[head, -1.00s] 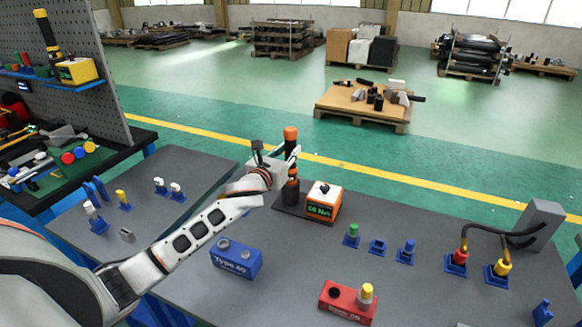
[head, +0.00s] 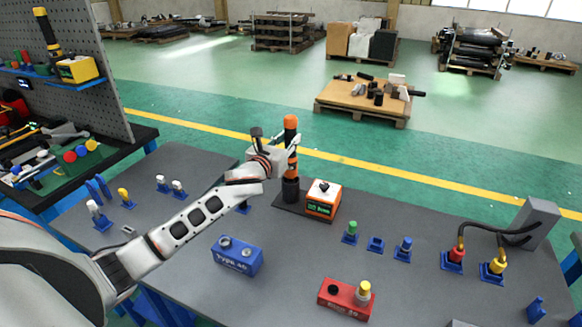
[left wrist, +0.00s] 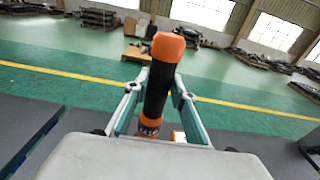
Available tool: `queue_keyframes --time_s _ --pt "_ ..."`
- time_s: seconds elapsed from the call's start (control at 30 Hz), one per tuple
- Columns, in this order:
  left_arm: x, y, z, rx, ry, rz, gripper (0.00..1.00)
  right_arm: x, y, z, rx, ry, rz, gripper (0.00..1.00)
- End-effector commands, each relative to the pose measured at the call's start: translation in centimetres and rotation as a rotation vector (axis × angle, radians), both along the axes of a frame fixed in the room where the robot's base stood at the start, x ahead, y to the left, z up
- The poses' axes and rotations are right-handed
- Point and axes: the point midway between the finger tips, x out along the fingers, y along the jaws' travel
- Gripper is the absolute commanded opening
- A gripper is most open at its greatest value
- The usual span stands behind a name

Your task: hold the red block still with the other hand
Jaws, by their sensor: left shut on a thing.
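The red block (head: 346,301) lies on the grey table near the bottom of the head view, with a black round spot and a yellow-topped peg (head: 363,290) on it. No gripper touches it. My left gripper (head: 290,150) is shut on an upright black tool with an orange cap (head: 290,122), above the black cup (head: 290,190) on the dark plate. Whether the tool's lower end is still inside the cup is unclear. The left wrist view shows the tool (left wrist: 163,75) between both fingers. My right gripper is not in view.
An orange-and-white box (head: 323,201) stands right beside the cup. A blue block (head: 236,254) is left of the red block. Small blue holders with a green peg (head: 351,229) and a blue peg (head: 404,246) stand behind. Cabled red and yellow plugs (head: 497,265) are at right.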

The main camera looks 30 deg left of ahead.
Motion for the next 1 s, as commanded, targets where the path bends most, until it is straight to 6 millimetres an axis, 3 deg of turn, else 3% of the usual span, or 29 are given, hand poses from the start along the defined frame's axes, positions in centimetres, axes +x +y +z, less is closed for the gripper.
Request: queue_keyframes --time_s 0.03,1.0 --pt "0.1 0.0 0.8 0.000 -0.008 -0.001 0.00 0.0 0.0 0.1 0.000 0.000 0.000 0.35" --pt "0.1 0.0 4.6 0.000 -0.009 0.000 0.00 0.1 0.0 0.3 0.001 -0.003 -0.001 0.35"
